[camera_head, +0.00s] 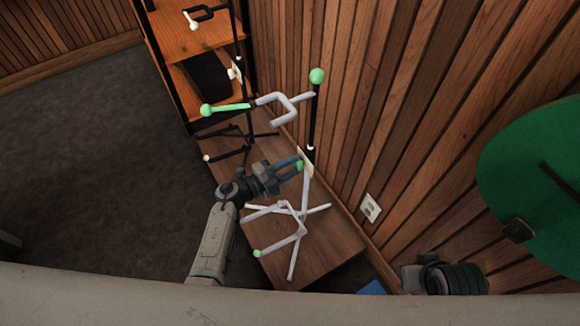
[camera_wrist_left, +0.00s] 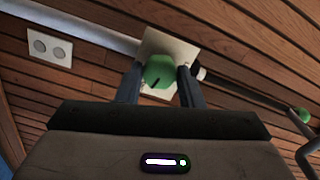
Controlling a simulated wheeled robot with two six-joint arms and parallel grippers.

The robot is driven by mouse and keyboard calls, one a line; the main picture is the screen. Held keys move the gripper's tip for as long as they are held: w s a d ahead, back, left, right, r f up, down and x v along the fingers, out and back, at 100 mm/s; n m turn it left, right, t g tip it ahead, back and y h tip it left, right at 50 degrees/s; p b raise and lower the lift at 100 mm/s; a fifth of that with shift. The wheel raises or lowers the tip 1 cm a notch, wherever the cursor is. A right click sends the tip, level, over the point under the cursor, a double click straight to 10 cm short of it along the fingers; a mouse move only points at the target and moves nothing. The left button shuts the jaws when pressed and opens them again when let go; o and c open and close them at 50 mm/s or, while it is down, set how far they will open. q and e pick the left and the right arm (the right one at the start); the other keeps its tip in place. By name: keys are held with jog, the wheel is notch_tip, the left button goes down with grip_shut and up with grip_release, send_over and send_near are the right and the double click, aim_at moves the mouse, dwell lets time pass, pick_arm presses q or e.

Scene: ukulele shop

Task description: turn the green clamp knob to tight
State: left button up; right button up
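The green clamp knob (camera_head: 299,166) is on the upright of a pale stand (camera_head: 293,252) by the wood wall. In the left wrist view the knob (camera_wrist_left: 158,71) is a faceted green disc with a dark pointer mark, in front of a cream plate (camera_wrist_left: 172,45). The mark points down and slightly left. My left gripper (camera_head: 297,167) has one finger on each side of the knob, and the knob fills the gap between them. My right gripper (camera_head: 412,279) shows only partly at the lower right, and its fingers are unclear.
The stand's black pole (camera_head: 313,118) rises to a green ball (camera_head: 317,76). A grey fork-shaped yoke (camera_head: 284,107) with a green arm is behind. A shelf unit (camera_head: 218,72) stands at the back left. A green round panel (camera_head: 535,165) is at right; dark floor (camera_head: 95,165) lies open at left.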

pick_arm(q)
jog(key=o, duration=0.4)
jog(key=v, duration=1)
jog(key=shift+s+a, duration=0.25)
jog(key=shift+a, duration=0.05)
